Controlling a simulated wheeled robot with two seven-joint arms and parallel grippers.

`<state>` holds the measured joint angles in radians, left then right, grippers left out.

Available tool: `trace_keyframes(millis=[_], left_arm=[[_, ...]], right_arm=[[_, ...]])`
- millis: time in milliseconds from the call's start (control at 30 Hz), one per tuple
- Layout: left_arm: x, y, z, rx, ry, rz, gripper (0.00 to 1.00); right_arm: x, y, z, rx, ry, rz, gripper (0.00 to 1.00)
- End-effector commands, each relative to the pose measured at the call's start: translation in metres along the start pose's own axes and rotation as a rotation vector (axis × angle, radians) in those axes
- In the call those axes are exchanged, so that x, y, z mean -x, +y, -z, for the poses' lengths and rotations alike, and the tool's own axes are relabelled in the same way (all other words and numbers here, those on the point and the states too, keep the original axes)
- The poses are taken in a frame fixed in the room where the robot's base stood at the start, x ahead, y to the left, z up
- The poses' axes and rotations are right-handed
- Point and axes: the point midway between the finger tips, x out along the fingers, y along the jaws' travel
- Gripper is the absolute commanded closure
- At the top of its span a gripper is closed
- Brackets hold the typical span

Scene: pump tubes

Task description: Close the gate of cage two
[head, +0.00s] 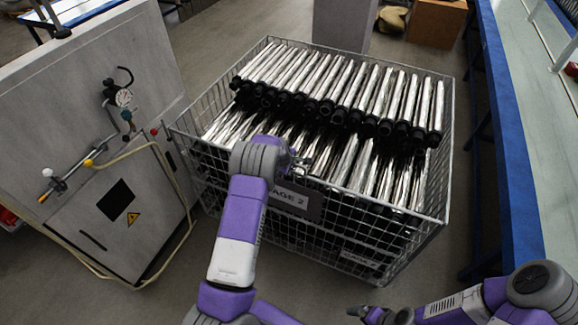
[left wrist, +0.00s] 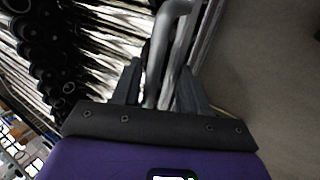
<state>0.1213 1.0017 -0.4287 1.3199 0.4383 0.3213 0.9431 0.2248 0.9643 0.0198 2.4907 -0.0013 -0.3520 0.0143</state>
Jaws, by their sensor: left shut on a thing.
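Cage two is a wire mesh cage (head: 447,130) full of silvery tubes with black ends. A dark sign reading "AGE 2" (head: 296,199) hangs on its front side, partly covered by my left arm. My left gripper (head: 300,162) is at the upper front of the cage, just above the sign. In the left wrist view its two fingers (left wrist: 160,88) are shut on a bent grey metal bar (left wrist: 157,60), which seems part of the gate. I cannot tell how far the gate stands open. My right gripper (head: 366,313) is low at the bottom edge, apart from the cage, its fingers small and unclear.
A grey pump cabinet (head: 120,225) with a gauge (head: 123,97) and a pale hose (head: 160,150) stands close left of the cage. A blue-edged bench (head: 515,150) runs along the right. Boxes (head: 436,22) stand behind. Floor shows between cage and bench.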

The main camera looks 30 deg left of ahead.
Motion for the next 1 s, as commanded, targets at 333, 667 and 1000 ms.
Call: trace_keyframes(millis=[333, 667, 1000], left_arm=[[0.028, 0.006, -0.001, 0.000, 0.000, -0.013, 0.62], [0.072, 0.001, 0.000, -0.001, 0.000, -0.004, 0.62], [0.076, 0.000, 0.000, -0.001, 0.000, -0.001, 0.62]], right_arm=[[0.001, 0.000, 0.000, 0.000, 0.000, 0.000, 0.00], [0.002, -0.001, 0.000, 0.000, 0.000, 0.000, 0.00], [0.002, -0.001, 0.000, 0.000, 0.000, 0.000, 0.00]])
